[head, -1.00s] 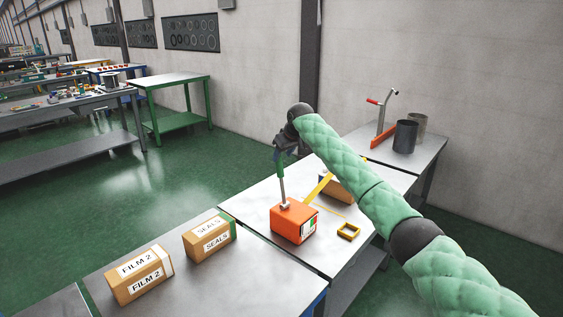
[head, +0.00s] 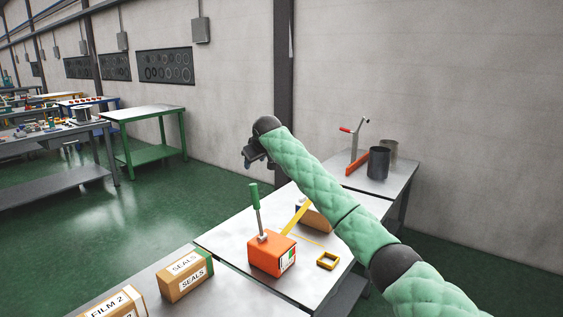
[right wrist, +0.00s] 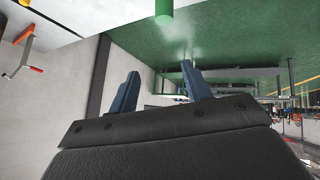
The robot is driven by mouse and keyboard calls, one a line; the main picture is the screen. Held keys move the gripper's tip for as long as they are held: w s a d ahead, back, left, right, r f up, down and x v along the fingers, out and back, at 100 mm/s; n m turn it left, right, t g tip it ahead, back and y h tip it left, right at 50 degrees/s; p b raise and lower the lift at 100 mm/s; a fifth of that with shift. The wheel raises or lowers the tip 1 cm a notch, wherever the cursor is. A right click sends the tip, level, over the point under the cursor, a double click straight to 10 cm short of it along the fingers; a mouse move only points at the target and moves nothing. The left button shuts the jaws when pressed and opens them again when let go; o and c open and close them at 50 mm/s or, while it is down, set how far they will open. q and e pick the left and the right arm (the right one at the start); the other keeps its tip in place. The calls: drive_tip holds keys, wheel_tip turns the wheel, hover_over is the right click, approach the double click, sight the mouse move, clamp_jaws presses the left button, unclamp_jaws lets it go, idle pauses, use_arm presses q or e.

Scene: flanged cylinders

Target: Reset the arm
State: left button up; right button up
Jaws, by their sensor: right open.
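My right arm comes in from the lower right in the head view. Its gripper (head: 252,160) hangs in the air above and slightly left of the green-handled tool (head: 256,199). In the right wrist view the two blue fingers of my right gripper (right wrist: 158,92) stand apart with nothing between them. The tool stands upright on the orange block (head: 272,256), and its green handle end (right wrist: 165,10) shows at the top of the right wrist view, apart from the fingers. My left gripper is not in view.
Cardboard boxes marked SEALS (head: 184,276) and FILM 2 (head: 112,308) are at lower left. A dark cylinder (head: 378,163) stands on the far table. Green floor is open at left.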

drive_tip(key=s+d+r+t, duration=0.1)
drive_tip(key=s+r+t, duration=0.25)
drive_tip(key=r, duration=0.35)
drive_tip(key=s+d+f+m+g+h, duration=0.1)
drive_tip(key=s+d+f+m, duration=0.1)
drive_tip(key=s+d+f, duration=1.05)
drive_tip(key=s+d+f+m+g, duration=0.15)
drive_tip(key=s+f, duration=0.55)
drive_tip(key=f, duration=1.3)
drive_tip(key=s+d+f+m+g+h, duration=0.1)
drive_tip(key=s+d+f+m, duration=0.1)
drive_tip(key=s+d+f, duration=1.05)
drive_tip(key=s+a+f+g, duration=0.1)
drive_tip(key=s+f+g, duration=0.2)
drive_tip(key=s+f, duration=1.2)
drive_tip(key=s+f+m+g, duration=0.1)
drive_tip(key=s+f+g, duration=0.2)
drive_tip(key=s+f, duration=1.2)
drive_tip(key=s, duration=0.8)
drive_tip(key=shift+a+f+g, duration=0.3)
drive_tip(key=shift+a, duration=0.05)
